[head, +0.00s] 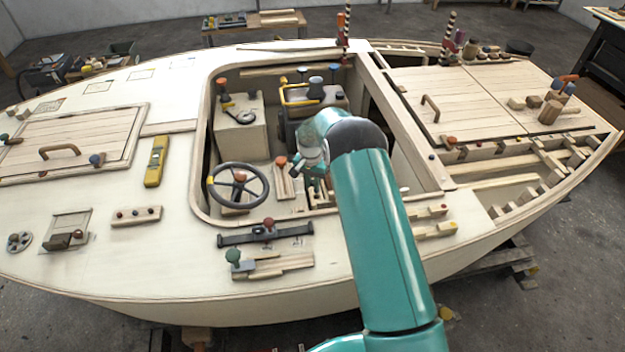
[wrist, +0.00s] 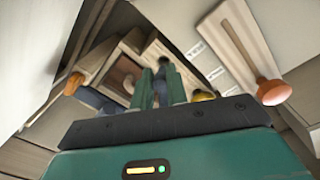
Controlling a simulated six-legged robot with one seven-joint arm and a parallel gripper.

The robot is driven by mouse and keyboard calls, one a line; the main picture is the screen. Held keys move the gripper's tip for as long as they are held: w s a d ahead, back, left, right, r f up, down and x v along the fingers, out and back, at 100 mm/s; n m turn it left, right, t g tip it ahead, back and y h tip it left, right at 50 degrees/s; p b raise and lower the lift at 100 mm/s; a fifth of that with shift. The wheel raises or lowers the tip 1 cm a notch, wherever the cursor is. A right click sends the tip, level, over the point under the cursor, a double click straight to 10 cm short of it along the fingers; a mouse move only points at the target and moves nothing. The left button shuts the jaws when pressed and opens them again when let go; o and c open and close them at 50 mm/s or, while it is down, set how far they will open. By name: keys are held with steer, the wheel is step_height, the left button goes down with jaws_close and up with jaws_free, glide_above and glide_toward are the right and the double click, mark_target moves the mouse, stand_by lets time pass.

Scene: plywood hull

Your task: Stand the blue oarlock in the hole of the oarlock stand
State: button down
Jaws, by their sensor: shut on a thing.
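My gripper (wrist: 158,82) points down into the cockpit, with its two green fingers close together. A dark blue piece, seemingly the blue oarlock (wrist: 164,70), shows at the fingertips, and the jaws are shut on it. Its lower part is hidden by the fingers. In the head view my gripper (head: 314,178) is small and partly covered by my wrist. A wooden box-like frame (wrist: 128,48) lies below the fingers in the wrist view. I cannot tell for sure whether it is the oarlock stand, and no hole is clear.
An orange knob (wrist: 272,92) stands beside a slotted wooden board at right in the wrist view. A yellow knob (wrist: 204,95) is close to the fingers. A steering wheel (head: 238,186) is left of my gripper. The cockpit rim (head: 203,150) surrounds the space.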

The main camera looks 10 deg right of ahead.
steer(key=shift+f, duration=2.8)
steer(key=c, duration=1.3)
jaws_free()
steer(key=shift+a, duration=0.1)
steer(key=shift+a+r, duration=0.1)
steer(key=shift+w+r, duration=0.15)
steer(key=shift+r, duration=0.1)
step_height(320, 180, up, 13)
steer(key=shift+r, duration=0.1)
